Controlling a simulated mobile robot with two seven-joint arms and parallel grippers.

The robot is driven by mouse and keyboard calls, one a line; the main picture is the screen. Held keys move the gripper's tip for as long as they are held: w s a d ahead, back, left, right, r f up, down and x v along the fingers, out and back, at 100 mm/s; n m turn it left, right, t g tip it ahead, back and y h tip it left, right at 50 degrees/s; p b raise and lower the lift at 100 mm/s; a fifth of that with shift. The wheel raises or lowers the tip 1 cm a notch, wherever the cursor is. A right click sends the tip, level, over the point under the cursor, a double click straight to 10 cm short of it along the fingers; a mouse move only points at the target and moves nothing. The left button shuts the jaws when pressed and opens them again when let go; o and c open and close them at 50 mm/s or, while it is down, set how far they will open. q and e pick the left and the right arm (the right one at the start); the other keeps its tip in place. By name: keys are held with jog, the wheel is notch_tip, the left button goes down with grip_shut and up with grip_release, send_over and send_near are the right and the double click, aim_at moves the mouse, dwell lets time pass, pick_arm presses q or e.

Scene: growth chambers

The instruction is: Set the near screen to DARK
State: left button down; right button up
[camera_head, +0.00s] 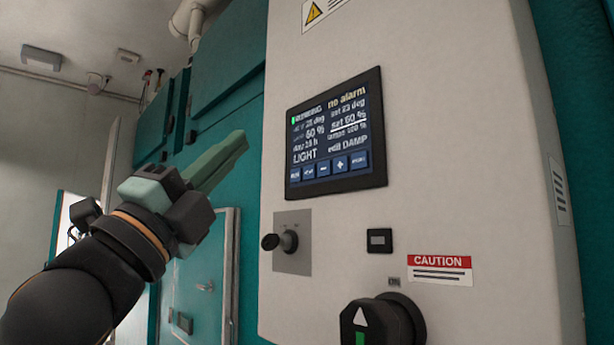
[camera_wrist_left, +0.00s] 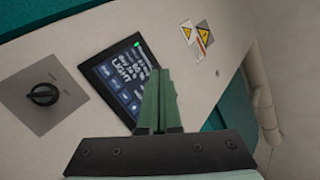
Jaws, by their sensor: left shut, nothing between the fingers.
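The near screen (camera_head: 336,136) is a dark panel on the pale control cabinet. It reads "LIGHT" at lower left, "edit DAMP" at lower right and "no alarm" at the top. A row of blue buttons (camera_head: 331,168) runs along its bottom, among them a minus and a plus. My left gripper (camera_head: 242,140) is shut and empty, left of the screen and apart from it in the head view. In the left wrist view the screen (camera_wrist_left: 118,78) is tilted and partly hidden behind the green fingers (camera_wrist_left: 160,80). My right gripper is not in view.
Below the screen are a key switch (camera_head: 288,240) on a grey plate, a small black module (camera_head: 380,240), a red caution label (camera_head: 439,269) and a large black rotary knob (camera_head: 382,322). Teal chamber walls (camera_head: 226,70) stand behind. A half-open door shows at lower left.

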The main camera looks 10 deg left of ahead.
aim_at(310, 173)
pick_arm(q)
jog(key=m, duration=0.1)
jog(key=f+m, duration=0.1)
jog(key=shift+w+a+f+m+g, duration=0.25)
jog(key=shift+w+a+m+g, duration=0.05)
jog(key=shift+w+a, duration=0.1)
jog(key=shift+d, duration=0.1)
jog(key=shift+w+d+p, duration=0.15)
jog(key=shift+w+d, duration=0.75)
jog(key=shift+w, duration=0.25)
jog(key=shift+w+d+p, duration=0.1)
jog(key=shift+w+d, duration=0.8)
jog(key=shift+w, duration=0.3)
jog(key=shift+w+d+p, duration=0.15)
jog(key=shift+w+d, duration=0.75)
jog(key=shift+w, duration=0.25)
jog(key=shift+w+d, duration=0.25)
jog(key=shift+w, duration=0.05)
jog(key=shift+w+d, duration=0.15)
jog(key=shift+w, duration=0.1)
jog(key=shift+s, duration=0.15)
jog(key=shift+s+a, duration=0.4)
jog(key=shift+s, duration=0.05)
